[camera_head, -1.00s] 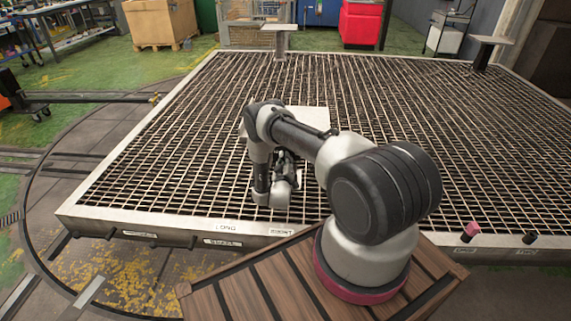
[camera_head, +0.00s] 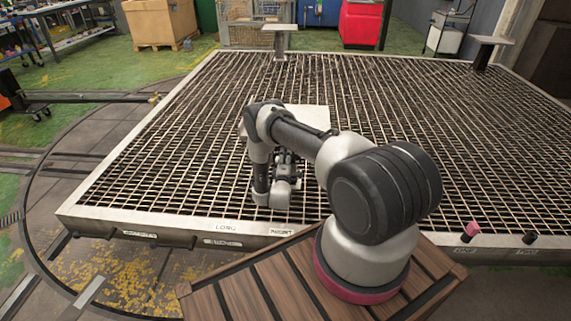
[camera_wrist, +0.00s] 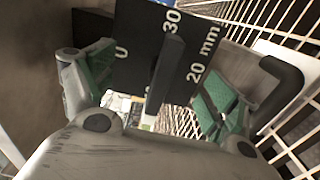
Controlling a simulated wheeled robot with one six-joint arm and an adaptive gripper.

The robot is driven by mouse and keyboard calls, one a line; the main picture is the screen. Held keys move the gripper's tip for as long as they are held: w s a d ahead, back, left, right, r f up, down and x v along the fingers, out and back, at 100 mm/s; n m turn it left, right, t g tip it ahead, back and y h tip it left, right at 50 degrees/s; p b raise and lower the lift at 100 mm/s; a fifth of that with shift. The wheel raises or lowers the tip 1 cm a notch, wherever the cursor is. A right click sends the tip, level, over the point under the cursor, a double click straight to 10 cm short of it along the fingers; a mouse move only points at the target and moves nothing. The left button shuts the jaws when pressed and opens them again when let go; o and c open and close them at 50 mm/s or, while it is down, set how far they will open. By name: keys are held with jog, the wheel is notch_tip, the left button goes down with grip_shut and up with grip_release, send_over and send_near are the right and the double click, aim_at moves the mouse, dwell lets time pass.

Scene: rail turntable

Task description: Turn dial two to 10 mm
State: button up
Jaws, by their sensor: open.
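In the wrist view a black dial plate (camera_wrist: 140,38) carries the white marks 0, 20 mm and 30. A dark bar-shaped knob (camera_wrist: 170,65) stands out from it, and its lower end partly covers a further mark between 0 and 20. I cannot tell which end of the knob is its pointer. My gripper (camera_wrist: 156,88) is open, with one green-padded finger on each side of the knob and gaps between. In the head view my gripper (camera_head: 286,165) hangs low over the grating, partly hidden by my arm; the dial is not visible there.
A large metal grating (camera_head: 420,140) with a pale frame fills the space around the arm. A pale flat plate (camera_head: 308,117) lies behind my wrist. A pink knob (camera_head: 471,230) and a dark knob (camera_head: 530,238) sit on the front edge at right.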

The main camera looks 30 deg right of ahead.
jog(key=shift+s, duration=0.1)
jog(key=v, duration=0.8)
jog(key=shift+s+a, duration=0.3)
dwell(0.4)
dwell(0.3)
